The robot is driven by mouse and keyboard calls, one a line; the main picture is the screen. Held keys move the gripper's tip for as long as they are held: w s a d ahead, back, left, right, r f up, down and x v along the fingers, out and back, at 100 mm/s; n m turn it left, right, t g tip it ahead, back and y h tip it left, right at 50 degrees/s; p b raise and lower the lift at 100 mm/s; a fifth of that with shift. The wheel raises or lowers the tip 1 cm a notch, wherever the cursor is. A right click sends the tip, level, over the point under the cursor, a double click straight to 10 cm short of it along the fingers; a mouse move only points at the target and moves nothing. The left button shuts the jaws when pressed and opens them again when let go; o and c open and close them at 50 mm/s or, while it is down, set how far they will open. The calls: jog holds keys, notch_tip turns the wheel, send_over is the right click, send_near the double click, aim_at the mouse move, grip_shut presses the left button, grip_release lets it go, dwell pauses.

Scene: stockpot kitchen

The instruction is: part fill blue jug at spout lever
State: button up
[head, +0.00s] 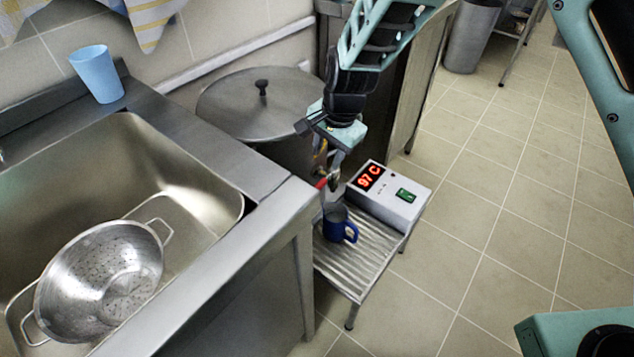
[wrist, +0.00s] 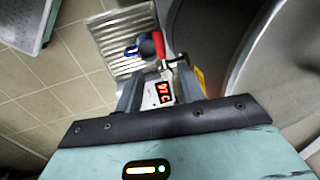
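The blue jug (head: 337,228) stands upright on a ribbed metal stand (head: 352,268), beside the stockpot, with its handle toward the right. In the wrist view the jug (wrist: 131,51) is partly hidden near the red lever (wrist: 158,44). The red lever (head: 321,184) sits at the spout on the pot's side, just above the jug. My gripper (head: 333,172) is above the jug, close to the spout. In the wrist view my gripper (wrist: 160,82) has its fingers apart with nothing between them. What is inside the jug cannot be made out.
A white box with a red 97 C display (head: 371,177) and green switch stands behind the jug. The lidded stockpot (head: 230,105) is left of my arm. A sink holding a colander (head: 95,270) and a light-blue cup (head: 97,75) are at left. Floor at right is clear.

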aim_at(320, 184)
jog(key=f, duration=0.3)
jog(key=w+a+f, duration=0.1)
jog(key=f, duration=0.3)
jog(key=f+b, duration=0.1)
jog(key=f, duration=0.3)
jog(key=shift+w+a, duration=0.2)
jog(key=shift+a, duration=0.05)
jog(key=shift+r, duration=0.1)
jog(key=shift+c, duration=0.2)
grip_shut()
jog(key=shift+d, duration=0.1)
